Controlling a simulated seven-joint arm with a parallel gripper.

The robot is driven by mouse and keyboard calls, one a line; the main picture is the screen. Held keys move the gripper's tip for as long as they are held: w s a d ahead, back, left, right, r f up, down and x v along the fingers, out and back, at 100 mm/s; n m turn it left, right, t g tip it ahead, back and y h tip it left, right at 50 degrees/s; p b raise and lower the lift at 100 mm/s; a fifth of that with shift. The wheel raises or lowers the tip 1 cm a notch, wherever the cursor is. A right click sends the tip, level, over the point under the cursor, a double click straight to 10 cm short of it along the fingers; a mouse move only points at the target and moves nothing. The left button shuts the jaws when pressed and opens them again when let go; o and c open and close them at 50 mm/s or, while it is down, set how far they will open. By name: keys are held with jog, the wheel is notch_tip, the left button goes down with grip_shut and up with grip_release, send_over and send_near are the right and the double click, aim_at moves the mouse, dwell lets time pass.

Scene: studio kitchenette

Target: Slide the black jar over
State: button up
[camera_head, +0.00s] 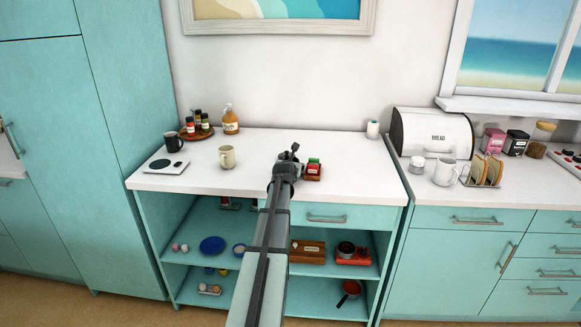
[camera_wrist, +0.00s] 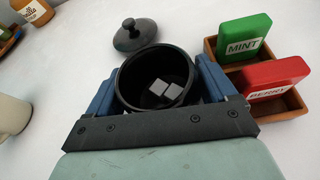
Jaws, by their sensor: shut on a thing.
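The black jar (camera_wrist: 128,84) is round and open at the top, with a few pale grey cubes inside. In the wrist view it sits between the two blue fingers of my gripper (camera_wrist: 160,82), which is shut on it. Its black knobbed lid (camera_wrist: 134,36) lies off the jar, just beyond it on the white counter. In the head view my gripper (camera_head: 285,166) is over the counter's middle, and my arm hides most of the jar.
Close on the right is a wooden box (camera_wrist: 284,102) with a green MINT packet (camera_wrist: 243,38) and a red BERRY packet (camera_wrist: 274,80). A cream mug (camera_head: 227,157) stands to the left. The white counter (camera_head: 345,175) is clear right of the box.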

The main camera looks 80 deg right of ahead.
jog(key=o, duration=1)
jog(key=shift+o, duration=0.2)
jog(key=shift+a, duration=0.1)
jog(key=v, duration=1.3)
jog(key=shift+a+r, duration=0.2)
jog(key=shift+a, duration=0.05)
jog(key=shift+w, duration=0.15)
